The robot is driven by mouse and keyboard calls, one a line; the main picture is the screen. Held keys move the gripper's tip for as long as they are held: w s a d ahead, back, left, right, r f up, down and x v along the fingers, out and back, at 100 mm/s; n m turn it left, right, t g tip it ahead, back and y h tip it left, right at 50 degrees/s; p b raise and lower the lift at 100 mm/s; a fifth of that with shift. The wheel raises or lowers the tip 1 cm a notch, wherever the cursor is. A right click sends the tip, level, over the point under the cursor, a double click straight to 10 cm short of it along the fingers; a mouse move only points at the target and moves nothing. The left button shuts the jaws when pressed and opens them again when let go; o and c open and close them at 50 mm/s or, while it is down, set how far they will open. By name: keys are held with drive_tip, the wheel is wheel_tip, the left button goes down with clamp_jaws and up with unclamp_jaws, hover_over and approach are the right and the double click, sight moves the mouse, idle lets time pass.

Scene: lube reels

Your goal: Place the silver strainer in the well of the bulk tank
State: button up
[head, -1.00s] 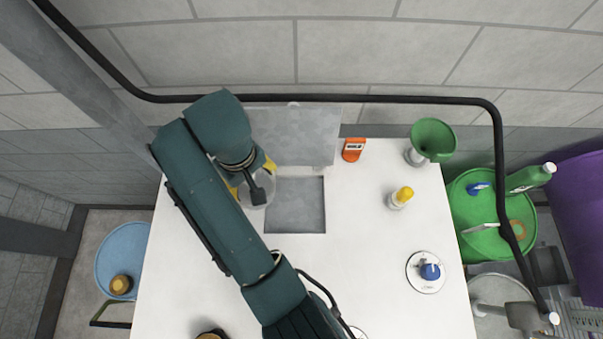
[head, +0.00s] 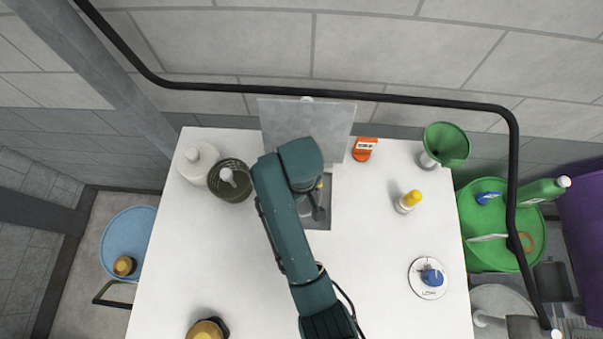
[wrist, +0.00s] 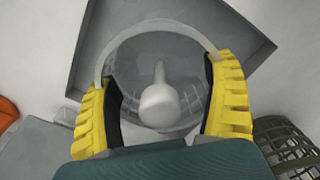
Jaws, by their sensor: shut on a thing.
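The silver strainer (wrist: 158,105), a round basket with a pale knob in its middle, is between the yellow fingers of my gripper (wrist: 160,82) in the wrist view. My gripper is shut on it. The well (wrist: 236,32), a square grey recess, lies below and around the strainer in that view. In the head view, the well (head: 320,218) is partly hidden by my arm, and the strainer shows only in small part beside my wrist. The strainer appears over the well; I cannot tell its height above the floor of the well.
The well's grey lid (head: 303,120) stands open behind it. A dark olive basket (head: 231,188) and a white round container (head: 198,158) are on the left. An orange item (head: 364,150), a yellow-capped bottle (head: 408,202) and a blue-knobbed dial (head: 430,278) are on the right.

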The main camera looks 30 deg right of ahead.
drive_tip(key=shift+f+p, duration=0.35)
drive_tip(key=shift+f, duration=2.8)
drive_tip(key=shift+f, duration=0.15)
drive_tip(key=o, duration=1)
wheel_tip(320, 180, up, 6)
drive_tip(key=shift+f+b, duration=0.1)
drive_tip(key=shift+b, duration=0.25)
drive_tip(key=shift+r+p, duration=0.35)
drive_tip(key=shift+r, duration=0.65)
